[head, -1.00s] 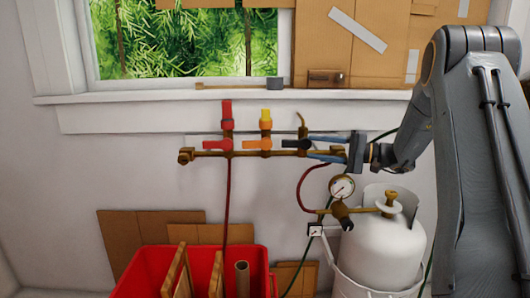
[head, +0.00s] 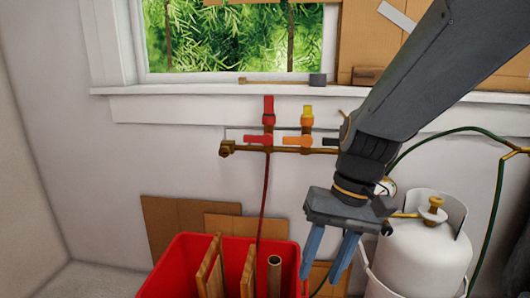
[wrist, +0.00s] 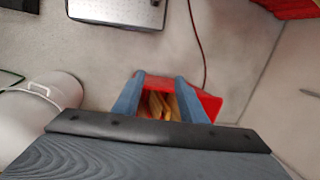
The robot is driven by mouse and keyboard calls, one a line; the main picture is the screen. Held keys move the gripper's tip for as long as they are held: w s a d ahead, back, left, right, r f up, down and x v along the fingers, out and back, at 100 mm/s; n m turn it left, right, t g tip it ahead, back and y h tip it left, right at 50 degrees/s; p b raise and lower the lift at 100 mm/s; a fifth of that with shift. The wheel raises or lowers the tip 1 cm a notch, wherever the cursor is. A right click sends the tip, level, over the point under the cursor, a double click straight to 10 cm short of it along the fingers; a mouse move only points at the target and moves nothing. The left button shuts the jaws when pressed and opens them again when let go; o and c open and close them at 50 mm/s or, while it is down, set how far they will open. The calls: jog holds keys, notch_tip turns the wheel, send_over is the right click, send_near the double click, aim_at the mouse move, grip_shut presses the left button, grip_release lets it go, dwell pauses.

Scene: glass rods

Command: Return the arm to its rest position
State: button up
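My gripper (head: 326,262) hangs in front of the wall in the head view, its two blue fingers pointing down. The fingers are apart with nothing between them. They are just right of the red bin (head: 188,262) and left of the white gas tank (head: 425,255). In the wrist view my gripper (wrist: 161,100) is also open, with the red bin (wrist: 207,103) beyond the fingertips. My arm hides the right part of the brass manifold (head: 285,150) and most of the pressure gauge (head: 386,187).
Wooden boards (head: 210,268) and a tube (head: 274,272) stand in the red bin. Cardboard sheets (head: 190,225) lean on the wall. The window sill (head: 200,93) runs above the manifold. A green hose (head: 450,130) passes at the right. A metal plate (wrist: 117,10) shows in the wrist view.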

jog(key=s+d+r+t+h+p, duration=0.1)
jog(key=s+d+r+p, duration=0.3)
jog(key=d+p, duration=0.4)
jog(key=shift+s+d+r+h+p, duration=0.4)
jog(key=shift+r+h+p, duration=0.45)
jog(key=shift+p, duration=1.9)
jog(key=shift+f, duration=0.1)
